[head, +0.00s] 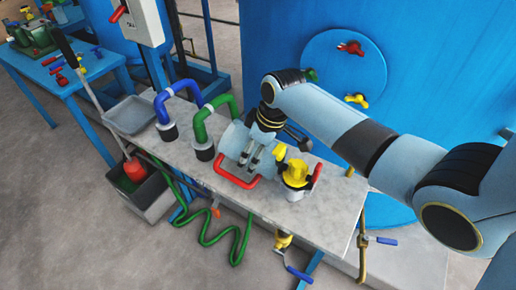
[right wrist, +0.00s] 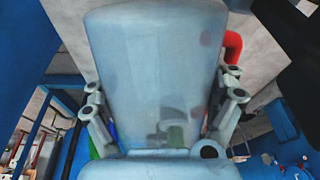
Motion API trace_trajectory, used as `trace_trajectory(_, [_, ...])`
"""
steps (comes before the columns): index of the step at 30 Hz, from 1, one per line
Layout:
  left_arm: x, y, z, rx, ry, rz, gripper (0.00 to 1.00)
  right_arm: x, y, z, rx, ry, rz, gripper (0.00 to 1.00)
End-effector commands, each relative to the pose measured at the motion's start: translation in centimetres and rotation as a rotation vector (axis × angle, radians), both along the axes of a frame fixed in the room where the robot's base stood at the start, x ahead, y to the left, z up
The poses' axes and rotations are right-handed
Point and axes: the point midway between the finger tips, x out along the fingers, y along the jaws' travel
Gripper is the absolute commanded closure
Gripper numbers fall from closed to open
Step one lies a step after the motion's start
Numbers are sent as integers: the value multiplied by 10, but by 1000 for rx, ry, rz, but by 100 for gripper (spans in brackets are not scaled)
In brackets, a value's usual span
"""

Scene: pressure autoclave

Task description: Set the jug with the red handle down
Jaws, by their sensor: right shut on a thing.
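The jug (head: 234,141) is pale blue and see-through, with a red handle (head: 238,182) on its near side. My right gripper (head: 251,158) is shut on the jug over the bench (head: 325,208). In the right wrist view the jug (right wrist: 158,70) fills the middle between the two fingers, and the red handle (right wrist: 232,46) shows at its right. I cannot tell whether the jug's base touches the bench top, as the gripper and jug hide it. My left gripper is not in view.
A bent green pipe (head: 200,125) and a bent blue pipe (head: 161,105) stand left of the jug. A yellow fitting (head: 296,172) stands close on its right. A grey tray (head: 129,115) is at the bench's left end. A large blue vessel (head: 420,70) rises behind.

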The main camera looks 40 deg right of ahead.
Motion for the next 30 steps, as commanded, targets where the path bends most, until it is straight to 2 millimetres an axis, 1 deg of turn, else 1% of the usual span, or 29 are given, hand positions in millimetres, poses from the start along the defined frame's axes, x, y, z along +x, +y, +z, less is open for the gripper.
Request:
trace_trajectory(1, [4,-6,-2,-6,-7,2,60,0,1,-2,3,-1,1,53])
trace_trajectory(3, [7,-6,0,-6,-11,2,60,0,1,0,3,-1,1,53])
trace_trajectory(7, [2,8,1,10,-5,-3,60,0,1,0,2,-1,0,53])
trace_trajectory(10, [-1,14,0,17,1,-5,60,0,1,-2,1,0,0,53])
trace_trajectory(11, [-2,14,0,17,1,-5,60,0,1,-2,2,0,1,10])
trace_trajectory(13, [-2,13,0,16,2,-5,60,0,1,-2,2,0,1,1])
trace_trajectory(14, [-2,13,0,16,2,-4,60,0,1,-2,2,0,1,0])
trace_trajectory(20, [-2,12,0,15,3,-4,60,0,1,-2,1,0,0,0])
trace_trajectory(23, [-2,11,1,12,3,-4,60,0,1,1,2,-1,0,0])
trace_trajectory(26, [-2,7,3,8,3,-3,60,-2,-1,12,0,-3,1,0])
trace_trajectory(29, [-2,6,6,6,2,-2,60,-6,-4,31,-1,-4,1,0])
trace_trajectory(30, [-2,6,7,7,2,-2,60,-8,-6,40,-2,-4,1,0])
